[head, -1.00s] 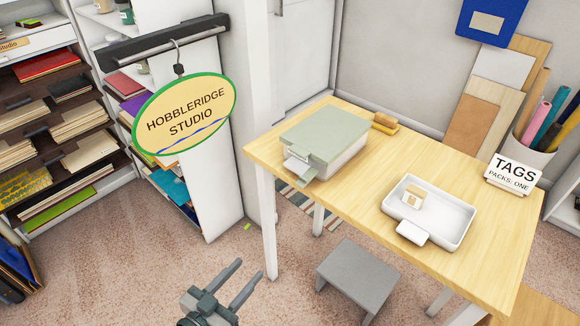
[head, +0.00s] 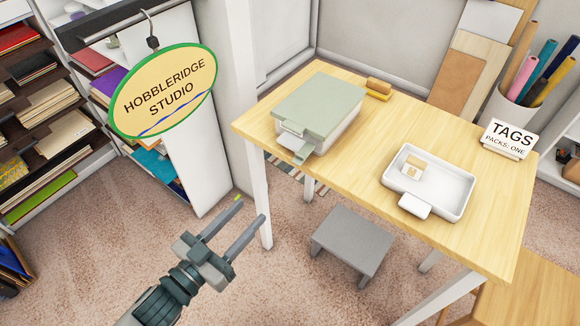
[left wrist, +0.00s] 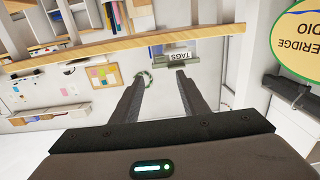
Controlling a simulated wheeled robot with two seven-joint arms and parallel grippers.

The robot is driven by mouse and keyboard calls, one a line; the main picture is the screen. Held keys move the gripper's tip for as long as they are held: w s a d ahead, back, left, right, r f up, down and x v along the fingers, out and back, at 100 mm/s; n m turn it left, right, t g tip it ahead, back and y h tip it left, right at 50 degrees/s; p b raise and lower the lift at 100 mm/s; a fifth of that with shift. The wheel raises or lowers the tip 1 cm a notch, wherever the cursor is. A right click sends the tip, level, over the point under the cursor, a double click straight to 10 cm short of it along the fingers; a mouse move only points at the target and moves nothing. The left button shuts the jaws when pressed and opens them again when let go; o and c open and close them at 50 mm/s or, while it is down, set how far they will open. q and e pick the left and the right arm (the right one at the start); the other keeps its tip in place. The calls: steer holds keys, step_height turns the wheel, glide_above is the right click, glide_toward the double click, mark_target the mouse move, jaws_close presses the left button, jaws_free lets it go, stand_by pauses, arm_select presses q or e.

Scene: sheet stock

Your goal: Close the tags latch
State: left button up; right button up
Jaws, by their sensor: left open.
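A pale box with a grey-green lid (head: 320,105) stands on the table, its lid down. Its latch (head: 301,148) is a small grey-green flap at the front, jutting outward and down, apart from the pale catch plate (head: 291,127) above it. My left gripper (head: 249,212) is open and empty, in front of the table and below and left of the latch. Its two fingers also show in the left wrist view (left wrist: 161,76), with nothing between them. My right gripper is out of view.
A TAGS sign (head: 508,138) stands on the table (head: 360,130) at the right. A white tray (head: 462,187) holds a small pack. A wood-handled yellow block (head: 378,88) lies behind the box. A grey stool (head: 352,245) stands below. The oval hanging sign (head: 165,90) is left.

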arm_select(q)
steer(key=p, duration=0.3)
glide_toward(295, 163)
steer(key=p+x, duration=0.1)
steer(key=x, duration=0.5)
steer(key=shift+w+d, duration=0.6)
steer(key=shift+w, duration=0.15)
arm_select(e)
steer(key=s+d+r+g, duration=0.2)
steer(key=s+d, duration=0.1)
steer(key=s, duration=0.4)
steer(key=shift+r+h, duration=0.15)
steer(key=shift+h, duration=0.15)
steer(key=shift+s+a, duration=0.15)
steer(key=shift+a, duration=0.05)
arm_select(q)
jaws_close()
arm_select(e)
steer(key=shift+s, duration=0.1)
